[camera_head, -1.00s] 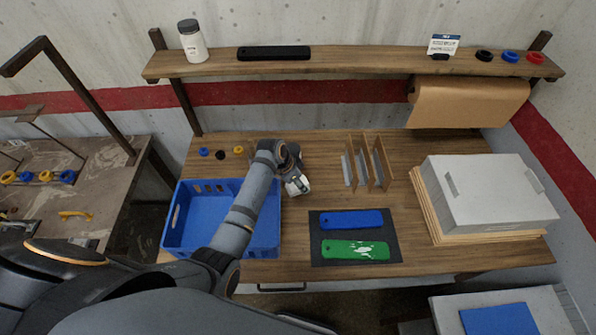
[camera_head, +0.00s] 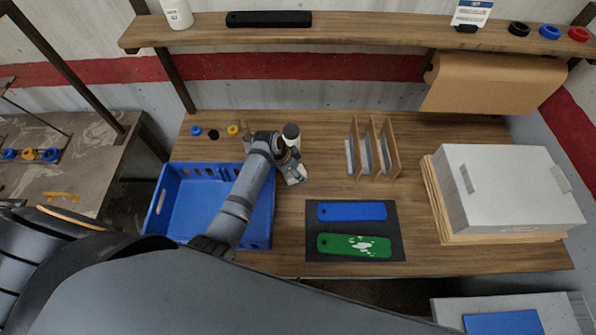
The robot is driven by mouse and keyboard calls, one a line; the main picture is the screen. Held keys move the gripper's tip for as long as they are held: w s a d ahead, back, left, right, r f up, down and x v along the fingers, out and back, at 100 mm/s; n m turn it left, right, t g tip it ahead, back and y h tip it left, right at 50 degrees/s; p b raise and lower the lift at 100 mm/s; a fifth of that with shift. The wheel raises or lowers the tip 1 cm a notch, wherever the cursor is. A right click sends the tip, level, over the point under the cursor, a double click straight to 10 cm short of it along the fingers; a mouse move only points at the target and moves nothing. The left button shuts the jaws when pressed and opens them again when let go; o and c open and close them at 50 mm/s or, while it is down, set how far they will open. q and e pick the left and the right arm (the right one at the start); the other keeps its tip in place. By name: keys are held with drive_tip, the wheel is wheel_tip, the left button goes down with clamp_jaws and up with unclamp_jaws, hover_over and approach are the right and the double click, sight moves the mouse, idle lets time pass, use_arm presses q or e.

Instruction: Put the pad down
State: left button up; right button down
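My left arm reaches over the blue crate, and its gripper (camera_head: 297,174) points down at the bench just above the dark mat's left corner. A small pale piece shows at its fingertips; I cannot tell whether it is a pad or part of the gripper, nor whether the fingers are closed. On the dark mat (camera_head: 312,228) lie a blue bar (camera_head: 351,211) and, nearer me, a green bar (camera_head: 340,244) with white patches (camera_head: 366,244). I cannot single out a pad with certainty. My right gripper is out of view.
The blue crate (camera_head: 169,210) stands left on the wooden bench (camera_head: 280,258). An upright divider rack (camera_head: 390,150) stands behind the mat. A grey box (camera_head: 515,190) on boards fills the right. Small rings lie behind the crate. A shelf (camera_head: 370,33) spans the back.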

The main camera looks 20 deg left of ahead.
use_arm(q)
drive_tip(key=o, duration=0.8)
drive_tip(key=shift+s, duration=0.25)
drive_tip(key=shift+o, duration=1.3)
drive_tip(key=shift+s+a+r, duration=0.15)
drive_tip(key=shift+s, duration=0.05)
drive_tip(key=shift+o, duration=0.4)
drive_tip(key=shift+a, duration=0.1)
drive_tip(key=shift+w, duration=0.1)
drive_tip(key=shift+r, duration=0.3)
drive_tip(key=b+v, duration=0.1)
drive_tip(key=v, duration=1)
drive_tip(key=shift+r, duration=0.15)
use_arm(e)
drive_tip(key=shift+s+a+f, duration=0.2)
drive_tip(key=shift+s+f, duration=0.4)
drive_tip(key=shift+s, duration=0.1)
use_arm(q)
drive_tip(key=shift+a, duration=0.1)
